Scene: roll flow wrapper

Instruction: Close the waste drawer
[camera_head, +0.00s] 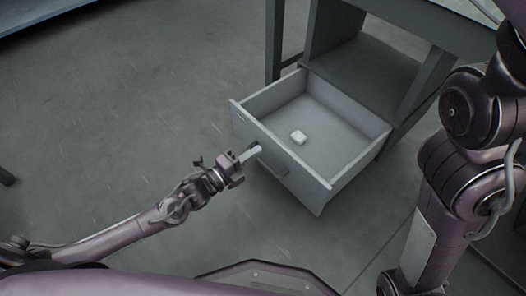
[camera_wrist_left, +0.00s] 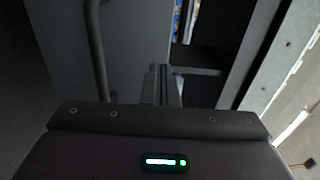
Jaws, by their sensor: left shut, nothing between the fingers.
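The waste drawer (camera_head: 349,165) is a grey drawer pulled out from under a grey table, and its front faces my body. A small white block (camera_head: 298,137) lies on its floor. A bar handle (camera_head: 271,166) is on the drawer front, and a handle-like bar (camera_wrist_left: 97,50) shows at the upper left in the left wrist view. My left gripper (camera_head: 254,151) is shut and empty, with its fingertips at the drawer front near the handle's left end. Whether they touch it, I cannot tell. In the left wrist view the fingers (camera_wrist_left: 162,86) are together. My right gripper is not in view.
The grey table (camera_head: 400,22) stands over the drawer, with a leg (camera_head: 275,40) to the drawer's left and an open space behind it. My right arm fills the right side.

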